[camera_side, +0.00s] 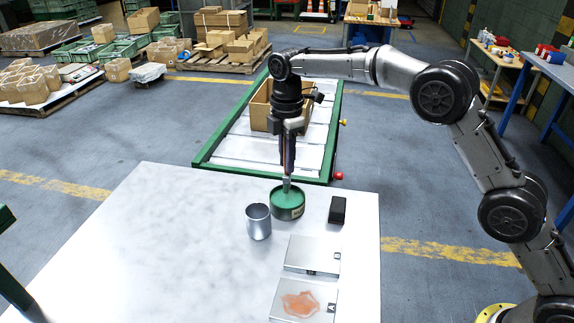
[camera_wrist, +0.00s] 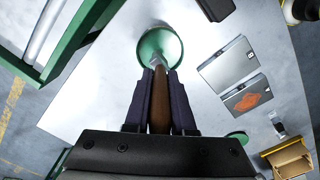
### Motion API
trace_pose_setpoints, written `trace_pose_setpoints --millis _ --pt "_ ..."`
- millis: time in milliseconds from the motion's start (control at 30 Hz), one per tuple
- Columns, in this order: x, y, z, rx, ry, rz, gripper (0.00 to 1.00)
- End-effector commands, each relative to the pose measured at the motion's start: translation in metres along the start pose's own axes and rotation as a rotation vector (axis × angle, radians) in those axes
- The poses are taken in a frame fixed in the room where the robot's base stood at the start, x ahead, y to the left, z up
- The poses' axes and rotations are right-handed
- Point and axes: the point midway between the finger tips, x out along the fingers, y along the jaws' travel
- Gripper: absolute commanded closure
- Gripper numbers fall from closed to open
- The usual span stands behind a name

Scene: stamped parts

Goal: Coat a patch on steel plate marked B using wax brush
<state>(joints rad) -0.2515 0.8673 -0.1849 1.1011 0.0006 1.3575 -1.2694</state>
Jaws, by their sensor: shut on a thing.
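My gripper (camera_side: 288,150) is shut on the wax brush, whose brown handle (camera_wrist: 159,100) runs between the fingers in the wrist view. The brush points down, and its pale lower end (camera_side: 287,183) is at the mouth of the round green tin (camera_side: 288,204); whether the bristles touch the contents is hidden. The tin also shows in the wrist view (camera_wrist: 172,43). Steel plate B (camera_side: 308,252) lies flat with a bare grey face. Steel plate A (camera_side: 326,293), beside it, bears an orange patch (camera_side: 300,304). Both plates are in the wrist view, B (camera_wrist: 228,62) and A (camera_wrist: 234,104).
A grey metal cup (camera_side: 258,222) stands just left of the tin. A black block (camera_side: 338,210) lies to its right. The table's left part (camera_side: 150,240) is clear. A green-framed conveyor (camera_side: 228,140) with a cardboard box (camera_side: 260,105) is behind the table.

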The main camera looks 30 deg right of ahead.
Motion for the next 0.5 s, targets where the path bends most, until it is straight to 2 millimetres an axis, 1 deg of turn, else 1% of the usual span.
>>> trace_pose_setpoints --millis 100,500 --pt "-0.010 0.000 0.000 0.000 0.001 0.002 1.00" --pt "-0.036 0.000 0.000 0.000 0.000 0.001 1.00"
